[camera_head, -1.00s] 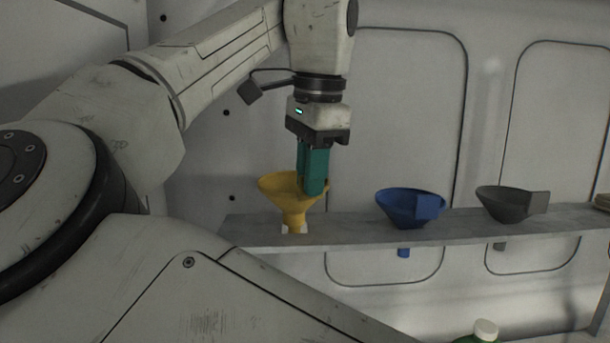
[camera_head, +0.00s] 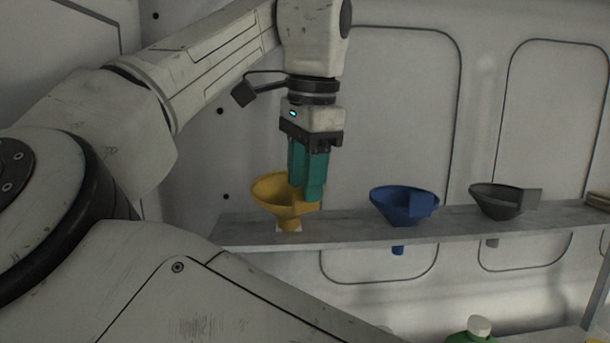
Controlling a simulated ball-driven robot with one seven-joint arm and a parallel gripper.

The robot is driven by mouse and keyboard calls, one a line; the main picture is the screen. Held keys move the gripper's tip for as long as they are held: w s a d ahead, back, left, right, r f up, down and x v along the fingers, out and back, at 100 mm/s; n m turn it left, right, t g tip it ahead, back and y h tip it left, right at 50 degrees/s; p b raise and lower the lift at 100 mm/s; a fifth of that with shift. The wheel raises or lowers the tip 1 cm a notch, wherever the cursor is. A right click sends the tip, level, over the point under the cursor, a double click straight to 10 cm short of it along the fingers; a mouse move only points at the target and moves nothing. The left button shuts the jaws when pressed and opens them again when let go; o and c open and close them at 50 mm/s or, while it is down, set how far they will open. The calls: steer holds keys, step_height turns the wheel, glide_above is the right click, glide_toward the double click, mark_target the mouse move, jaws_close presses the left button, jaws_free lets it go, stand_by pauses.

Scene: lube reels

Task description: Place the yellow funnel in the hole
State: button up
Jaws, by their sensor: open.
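The yellow funnel (camera_head: 270,191) is upright over the left end of the shelf. Whether the spout tip is in a hole or resting on top cannot be told, and no yellow spout shows below the shelf. My gripper (camera_head: 306,190) points down at the funnel's right side with its teal fingers parted. The fingers overlap the funnel's tab, so contact is hidden.
The grey shelf (camera_head: 345,232) also holds a blue funnel (camera_head: 392,204) and a dark grey funnel (camera_head: 495,200), both with spouts below the shelf. A green bottle (camera_head: 474,336) with a white cap shows at the bottom edge. Panelled wall stands behind.

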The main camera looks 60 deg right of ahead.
step_height(320, 180, up, 12)
steer(key=s+a, duration=0.1)
steer(key=shift+s+p, duration=0.35)
steer(key=shift+p, duration=0.1)
stand_by(0.5)
